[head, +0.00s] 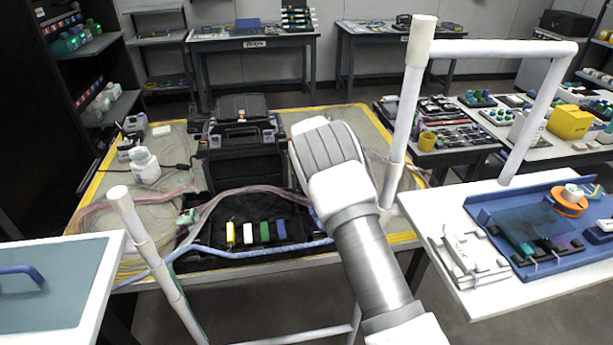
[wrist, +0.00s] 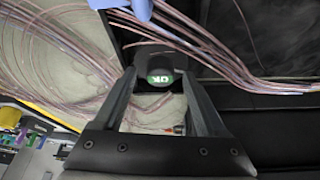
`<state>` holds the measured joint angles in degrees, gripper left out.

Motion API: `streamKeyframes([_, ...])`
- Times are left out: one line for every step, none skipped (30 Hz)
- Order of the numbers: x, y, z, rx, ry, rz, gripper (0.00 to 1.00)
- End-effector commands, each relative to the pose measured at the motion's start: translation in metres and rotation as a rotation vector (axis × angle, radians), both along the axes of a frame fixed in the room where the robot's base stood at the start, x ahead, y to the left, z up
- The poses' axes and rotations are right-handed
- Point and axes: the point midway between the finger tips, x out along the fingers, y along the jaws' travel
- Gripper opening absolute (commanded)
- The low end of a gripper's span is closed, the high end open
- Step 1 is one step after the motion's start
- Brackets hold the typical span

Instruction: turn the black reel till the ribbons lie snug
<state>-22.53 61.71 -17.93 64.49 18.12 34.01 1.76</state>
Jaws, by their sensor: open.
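In the wrist view a black rounded piece with a lit green mark (wrist: 160,76) sits between the fingertips of my open gripper (wrist: 160,84). I take it to be the black reel, but its outline is partly dark. Whether the fingers touch it I cannot tell. Pinkish ribbons (wrist: 215,50) fan out above it and to the right, and more loop at the left. In the head view my arm hides the gripper and the reel. Pinkish ribbons (head: 120,212) there spread over the left of the work table and across its black mat (head: 215,233).
A black case (head: 240,160) stands behind the mat. Yellow, white, green and blue blocks stand on the mat. A blue-white braided cable (head: 235,253) crosses the table's front. A white bottle (head: 145,166) stands at the left. A blue tray (head: 490,218) lies on the right-hand table.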

Motion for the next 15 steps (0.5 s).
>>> streamKeyframes([-0.001,0.0,0.005,0.001,-0.001,0.0,0.74])
streamKeyframes([-0.002,0.001,0.008,0.001,-0.002,0.0,0.74])
streamKeyframes([-0.004,0.0,0.014,0.001,-0.002,0.0,0.74])
streamKeyframes([-0.006,0.0,0.018,0.001,-0.002,-0.001,0.74])
streamKeyframes([-0.008,0.0,0.023,0.002,-0.003,0.0,0.74])
streamKeyframes([-0.011,0.0,0.029,0.002,-0.002,0.0,0.74])
streamKeyframes([-0.013,0.0,0.035,0.002,-0.003,0.0,0.74])
streamKeyframes([-0.015,0.0,0.041,0.002,-0.003,0.0,0.74])
streamKeyframes([-0.019,0.0,0.049,0.002,-0.003,0.001,0.74])
streamKeyframes([-0.022,0.0,0.054,0.002,-0.002,0.001,0.74])
streamKeyframes([-0.024,0.0,0.06,0.002,-0.002,0.001,0.74])
streamKeyframes([-0.027,0.0,0.068,0.002,-0.003,0.001,0.74])
streamKeyframes([-0.03,0.0,0.075,0.003,-0.003,0.001,0.74])
streamKeyframes([-0.032,0.0,0.08,0.002,-0.003,0.002,0.74])
streamKeyframes([-0.035,0.0,0.089,0.002,-0.004,0.002,0.74])
